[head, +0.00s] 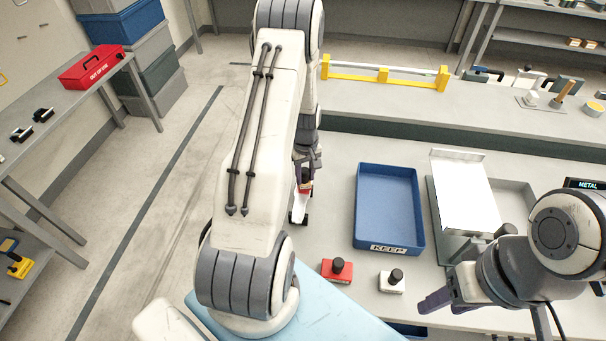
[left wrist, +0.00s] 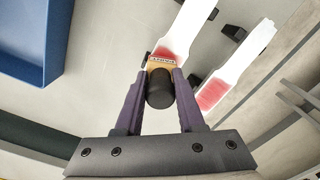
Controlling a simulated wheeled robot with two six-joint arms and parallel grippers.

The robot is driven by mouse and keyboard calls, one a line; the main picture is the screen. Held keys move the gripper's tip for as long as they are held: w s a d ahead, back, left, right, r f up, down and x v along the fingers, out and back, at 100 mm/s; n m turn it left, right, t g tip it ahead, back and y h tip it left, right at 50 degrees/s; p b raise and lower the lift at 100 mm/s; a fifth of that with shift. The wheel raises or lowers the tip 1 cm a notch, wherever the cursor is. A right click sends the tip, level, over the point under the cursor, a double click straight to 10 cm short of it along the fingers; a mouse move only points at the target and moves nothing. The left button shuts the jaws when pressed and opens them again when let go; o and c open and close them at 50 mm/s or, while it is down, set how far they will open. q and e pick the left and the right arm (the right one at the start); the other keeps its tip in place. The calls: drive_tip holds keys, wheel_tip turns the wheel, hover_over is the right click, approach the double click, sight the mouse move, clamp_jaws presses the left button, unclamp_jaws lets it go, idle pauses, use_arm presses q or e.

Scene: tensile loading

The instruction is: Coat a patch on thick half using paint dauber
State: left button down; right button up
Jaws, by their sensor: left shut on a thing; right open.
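My left gripper (left wrist: 160,92) is shut on the black knob of a paint dauber (left wrist: 159,88) with an orange, labelled base. In the head view my left gripper (head: 305,165) is partly hidden behind my arm. In the left wrist view the dauber's base overlaps the red-patched end of one white specimen half (left wrist: 188,28). I cannot tell whether it touches. A second white half (left wrist: 235,66) lies beside it, also with a red patch. I cannot tell which half is thick. My right gripper (head: 440,300) is open and empty at the right of the bench.
A red dauber (head: 336,269) and a white dauber (head: 392,281) stand near the bench's front. A blue tray (head: 389,170) labelled KEEP lies beyond them. A white-topped machine (head: 466,195) stands right of it. A yellow-bracketed rail (head: 383,75) is at the back.

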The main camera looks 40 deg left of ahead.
use_arm(q)
drive_tip(key=shift+w+d, duration=0.25)
drive_tip(key=shift+d, duration=0.35)
drive_tip(key=r+p, duration=0.1)
drive_tip(key=r, duration=0.1)
drive_tip(key=r+p, duration=0.1)
drive_tip(key=shift+w+d+r, duration=0.1)
drive_tip(key=shift+d+r, duration=0.1)
drive_tip(key=shift+r, duration=0.2)
drive_tip(key=shift+w+r+p, duration=0.1)
drive_tip(key=shift+r+p, duration=0.2)
drive_tip(key=shift+p, duration=0.15)
wheel_tip(320, 180, up, 4)
drive_tip(key=p, duration=0.2)
drive_tip(key=shift+f+p, duration=0.15)
drive_tip(key=shift+p, duration=0.15)
